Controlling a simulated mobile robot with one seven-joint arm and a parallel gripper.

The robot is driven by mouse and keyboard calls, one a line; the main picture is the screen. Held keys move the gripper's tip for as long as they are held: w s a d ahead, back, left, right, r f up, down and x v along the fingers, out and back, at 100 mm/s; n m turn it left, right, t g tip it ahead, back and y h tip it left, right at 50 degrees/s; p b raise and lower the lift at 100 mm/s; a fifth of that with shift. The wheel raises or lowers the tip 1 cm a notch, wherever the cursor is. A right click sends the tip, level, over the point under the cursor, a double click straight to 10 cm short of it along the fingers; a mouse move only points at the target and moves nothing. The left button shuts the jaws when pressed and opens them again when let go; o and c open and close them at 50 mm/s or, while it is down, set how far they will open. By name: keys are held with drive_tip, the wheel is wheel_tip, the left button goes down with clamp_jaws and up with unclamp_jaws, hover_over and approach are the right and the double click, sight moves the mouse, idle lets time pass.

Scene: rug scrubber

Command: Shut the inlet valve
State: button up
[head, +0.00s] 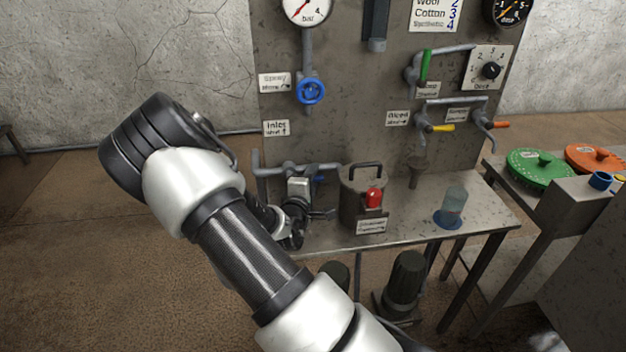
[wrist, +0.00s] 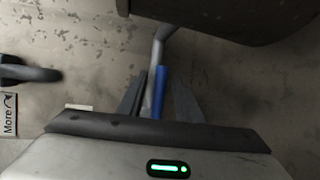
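The inlet valve's blue lever (head: 319,179) shows as a small piece on the grey pipe under the "Inlet" label (head: 276,128), partly hidden behind my wrist. In the wrist view the blue lever (wrist: 162,92) points along the view, beside a grey pipe (wrist: 156,60). My gripper (wrist: 158,98) is open, with one dark finger on each side of the lever and pipe. I see gaps at the fingers, and cannot tell whether either one touches. In the head view my gripper (head: 320,213) is low in front of the panel, left of the metal pot.
The metal pot (head: 352,205) with a red knob (head: 374,197) stands close to the right of my gripper on the bench (head: 410,228). A blue handwheel (head: 311,91) is above on the panel. A glass jar (head: 454,200) stands farther right.

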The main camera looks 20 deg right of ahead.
clamp_jaws()
